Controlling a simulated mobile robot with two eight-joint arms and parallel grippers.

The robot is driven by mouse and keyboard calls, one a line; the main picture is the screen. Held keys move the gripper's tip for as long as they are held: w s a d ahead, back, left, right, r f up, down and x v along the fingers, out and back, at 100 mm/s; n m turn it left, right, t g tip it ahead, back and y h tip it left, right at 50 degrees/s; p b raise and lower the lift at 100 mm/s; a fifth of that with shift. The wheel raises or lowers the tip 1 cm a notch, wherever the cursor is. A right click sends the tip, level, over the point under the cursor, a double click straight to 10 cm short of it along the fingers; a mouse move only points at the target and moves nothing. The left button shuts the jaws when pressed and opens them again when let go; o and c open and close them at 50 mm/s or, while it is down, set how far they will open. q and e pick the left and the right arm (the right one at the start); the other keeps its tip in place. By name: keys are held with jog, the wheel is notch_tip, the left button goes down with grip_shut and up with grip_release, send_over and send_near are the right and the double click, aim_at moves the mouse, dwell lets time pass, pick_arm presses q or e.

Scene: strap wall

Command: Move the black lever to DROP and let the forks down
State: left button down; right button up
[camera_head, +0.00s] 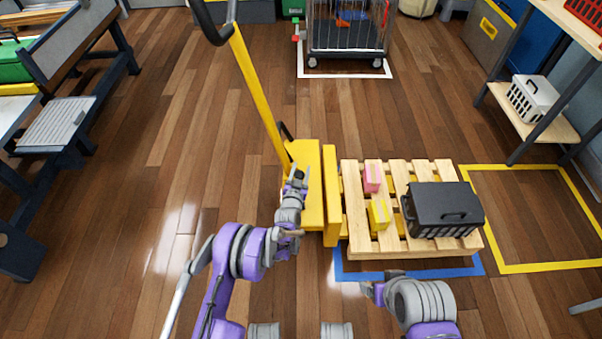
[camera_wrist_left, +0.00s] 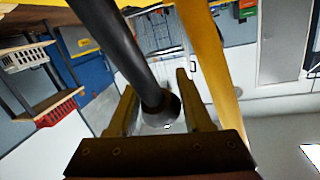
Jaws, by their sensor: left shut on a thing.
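The yellow pallet jack (camera_head: 313,195) stands mid-floor, with its tall yellow handle (camera_head: 257,90) leaning up and left. Its forks run under the wooden pallet (camera_head: 365,249) and are mostly hidden. My left gripper (camera_head: 298,176) is at the jack's body, near the foot of the handle. In the left wrist view, the black lever (camera_wrist_left: 122,50) comes down from the top, and its round knob (camera_wrist_left: 168,110) sits between the fingers, which are shut on it. No DROP marking is readable. My right gripper (camera_head: 372,290) is in front of the pallet, its fingers too small to judge.
The pallet carries a pink box (camera_head: 372,177), a yellow box (camera_head: 379,214) and a dark carrier (camera_head: 447,208). Blue tape (camera_head: 408,273) marks the floor under it, and yellow tape (camera_head: 555,266) frames empty floor at right. A wire cage cart (camera_head: 347,32) stands behind. Floor left of the jack is clear.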

pick_arm(q)
jog(key=shift+w+d+f, duration=0.1)
jog(key=shift+w+f, duration=0.1)
jog(key=shift+f, duration=0.35)
jog(key=shift+c, duration=1.8)
grip_release()
jog(key=shift+d, duration=0.1)
jog(key=shift+r, duration=0.1)
jog(key=shift+s, duration=0.15)
jog(key=p+v, duration=0.1)
jog(key=v, duration=0.9)
jog(key=shift+s, duration=0.25)
